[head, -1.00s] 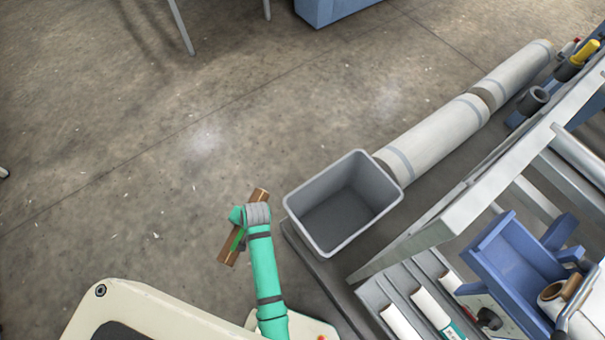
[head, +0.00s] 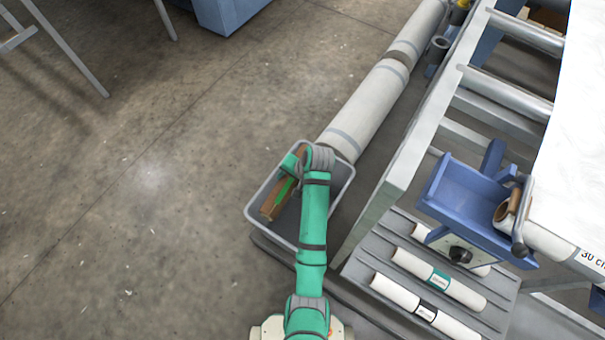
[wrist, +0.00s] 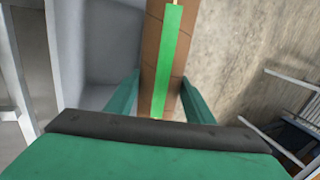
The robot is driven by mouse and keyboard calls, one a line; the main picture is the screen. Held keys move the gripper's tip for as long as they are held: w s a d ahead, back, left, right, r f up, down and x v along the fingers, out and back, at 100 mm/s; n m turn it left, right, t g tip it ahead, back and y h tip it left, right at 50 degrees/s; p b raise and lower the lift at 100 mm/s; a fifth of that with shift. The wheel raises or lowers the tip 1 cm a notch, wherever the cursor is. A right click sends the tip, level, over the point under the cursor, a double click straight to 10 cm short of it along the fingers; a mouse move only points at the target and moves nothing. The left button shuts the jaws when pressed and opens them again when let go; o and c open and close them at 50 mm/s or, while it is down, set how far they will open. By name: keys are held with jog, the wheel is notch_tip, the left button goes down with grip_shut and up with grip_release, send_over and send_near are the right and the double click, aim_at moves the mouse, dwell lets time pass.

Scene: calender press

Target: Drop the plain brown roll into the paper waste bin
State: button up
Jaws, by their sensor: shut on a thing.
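A brown roll (head: 271,207) with a bright green strip along it is held in my gripper (head: 285,187). In the wrist view the roll (wrist: 152,85) lies between the two green fingers of my gripper (wrist: 158,98), which are shut on it. The grey rectangular waste bin (head: 344,187) stands on the floor under my gripper. In the head view the roll overlaps the left part of the bin's opening. In the wrist view the bin (wrist: 105,90) is left of the roll and bare floor is right of it. My arm hides part of the bin.
Long pale wrapped rolls (head: 375,103) lie behind the bin. A metal machine frame (head: 395,170) stands close on the bin's right. A slatted rack (head: 365,262) holds several white labelled rolls (head: 440,279) below a blue bracket (head: 462,205).

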jog(key=w+d+r+m, duration=0.1)
jog(key=w+d+r, duration=0.1)
jog(key=d, duration=0.3)
notch_tip(320, 180, down, 13)
jog(key=shift+s+a+f, duration=0.15)
jog(key=shift+s+a, duration=0.1)
dwell(0.6)
jog(key=o, duration=1.4)
jog(key=shift+o, duration=0.2)
jog(key=shift+a, duration=0.1)
jog(key=v, duration=1)
jog(key=shift+s+r, duration=0.2)
jog(key=shift+r, duration=0.2)
